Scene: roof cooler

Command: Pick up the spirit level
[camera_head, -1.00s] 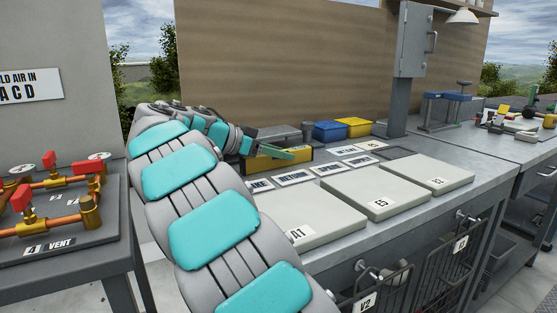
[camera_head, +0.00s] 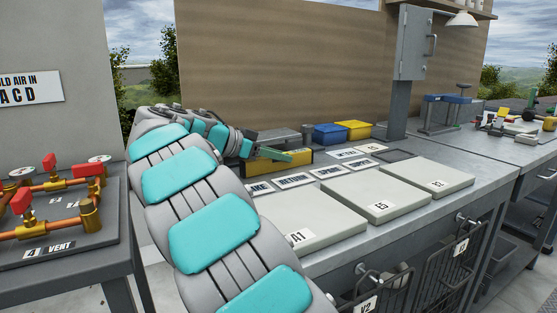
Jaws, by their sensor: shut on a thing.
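The spirit level (camera_head: 264,168) is a yellow bar at the back left of the grey workbench, in the middle of the head view. The gripper is shut on the spirit level. The far finger is hidden. I cannot tell whether the bar touches the bench or is slightly above it.
Pale panels, including E5 (camera_head: 382,188), and white label plates (camera_head: 294,179) lie in front on the bench. Blue (camera_head: 330,133) and yellow bins (camera_head: 354,130) stand behind to the right. A grey post (camera_head: 398,112) rises farther right. The red-valve manifold (camera_head: 52,187) is at left.

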